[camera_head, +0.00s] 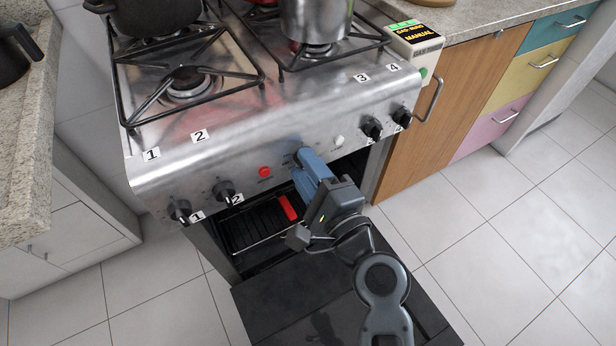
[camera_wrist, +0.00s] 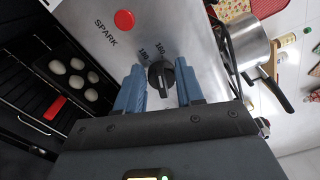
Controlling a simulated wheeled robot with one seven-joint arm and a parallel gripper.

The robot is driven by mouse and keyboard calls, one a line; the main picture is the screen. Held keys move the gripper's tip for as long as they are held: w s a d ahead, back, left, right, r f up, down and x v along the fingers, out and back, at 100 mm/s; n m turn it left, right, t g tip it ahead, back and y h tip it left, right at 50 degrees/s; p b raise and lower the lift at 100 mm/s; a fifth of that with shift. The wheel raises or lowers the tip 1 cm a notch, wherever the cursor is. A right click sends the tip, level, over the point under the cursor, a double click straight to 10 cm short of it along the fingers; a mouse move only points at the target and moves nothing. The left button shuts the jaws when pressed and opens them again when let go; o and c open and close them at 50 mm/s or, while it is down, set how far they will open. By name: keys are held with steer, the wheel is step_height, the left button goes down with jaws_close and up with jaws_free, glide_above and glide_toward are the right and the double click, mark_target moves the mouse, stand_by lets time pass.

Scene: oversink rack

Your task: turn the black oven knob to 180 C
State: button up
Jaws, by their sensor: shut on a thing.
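The black oven knob (camera_wrist: 160,76) sits on the steel stove panel between the two blue fingers of my gripper (camera_wrist: 159,88) in the wrist view. The fingers are shut on its sides. Printed numbers reading 160 and 180 show just above the knob. Its exact pointer angle is too small to tell. In the head view my gripper (camera_head: 304,166) meets the front panel right of the red button, and its fingers mostly hide the knob.
The red spark button (camera_head: 264,171) is left of my gripper. Several black burner knobs (camera_head: 372,128) line the panel. The oven door (camera_head: 275,307) is open below my arm. A tray (camera_wrist: 90,92) with several pale round pieces is inside. A handled pot (camera_wrist: 249,52) appears at right.

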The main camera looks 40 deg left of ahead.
steer(key=n+b, duration=0.2)
steer(key=f+n+b, duration=0.1)
steer(key=n, duration=0.1)
steer(key=shift+b, duration=0.35)
steer(key=shift+n+b, duration=0.7)
steer(key=shift+n, duration=0.1)
steer(key=shift+r, duration=0.1)
steer(key=o, duration=1)
steer(key=v, duration=0.7)
steer(key=shift+s+d, duration=0.15)
steer(key=shift+d, duration=0.2)
